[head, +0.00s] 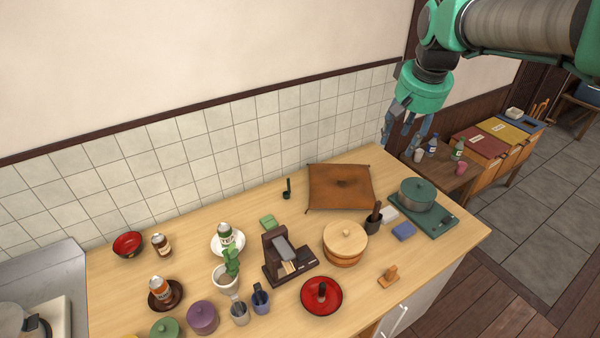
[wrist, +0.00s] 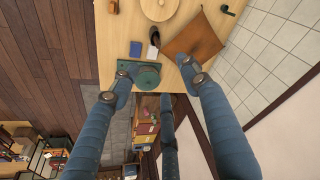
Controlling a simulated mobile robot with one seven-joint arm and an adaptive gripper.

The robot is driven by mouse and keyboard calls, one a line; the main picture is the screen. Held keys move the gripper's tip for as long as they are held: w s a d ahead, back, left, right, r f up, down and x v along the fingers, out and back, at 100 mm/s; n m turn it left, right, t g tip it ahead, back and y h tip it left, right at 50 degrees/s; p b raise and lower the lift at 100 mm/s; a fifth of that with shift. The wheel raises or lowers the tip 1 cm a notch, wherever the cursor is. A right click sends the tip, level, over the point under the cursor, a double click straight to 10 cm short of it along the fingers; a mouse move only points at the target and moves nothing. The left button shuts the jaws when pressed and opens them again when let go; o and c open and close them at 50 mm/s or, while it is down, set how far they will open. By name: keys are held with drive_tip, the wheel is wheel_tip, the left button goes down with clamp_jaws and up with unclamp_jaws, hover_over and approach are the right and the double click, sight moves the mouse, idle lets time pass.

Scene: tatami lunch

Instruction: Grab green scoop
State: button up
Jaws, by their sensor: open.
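A green scoop-like thing (head: 232,261) stands in a white cup (head: 224,277) near the front middle of the wooden counter in the head view. Its lower end is hidden in the cup. My gripper (head: 404,135) hangs above the counter's far right corner, well to the right of the cup and apart from it. In the wrist view my gripper (wrist: 163,88) has its fingers spread with nothing between them. The green thing in the cup does not show in the wrist view.
A wooden tub (head: 345,247), a brown cushion (head: 340,190) and a green pot (head: 417,193) lie rightward. A tiled wall (head: 200,160) stands behind.

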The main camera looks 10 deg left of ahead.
drive_tip(key=w+a+f+g+p, duration=0.1)
drive_tip(key=w+a+f, duration=0.3)
drive_tip(key=w+a, duration=0.6)
drive_tip(key=n+g+p, duration=0.2)
drive_tip(key=n+p, duration=0.1)
hover_over(287, 192)
drive_tip(key=s, duration=0.2)
wheel_tip(287, 192, down, 34)
drive_tip(key=shift+w+d+h, duration=0.25)
drive_tip(key=shift+d+h, duration=0.05)
drive_tip(key=shift+d, duration=0.1)
drive_tip(key=shift+f, duration=0.15)
drive_tip(key=shift+a+f, duration=0.1)
drive_tip(key=shift+f, duration=4.1)
drive_tip(key=shift+s+a+f, duration=0.1)
drive_tip(key=shift+f, duration=2.45)
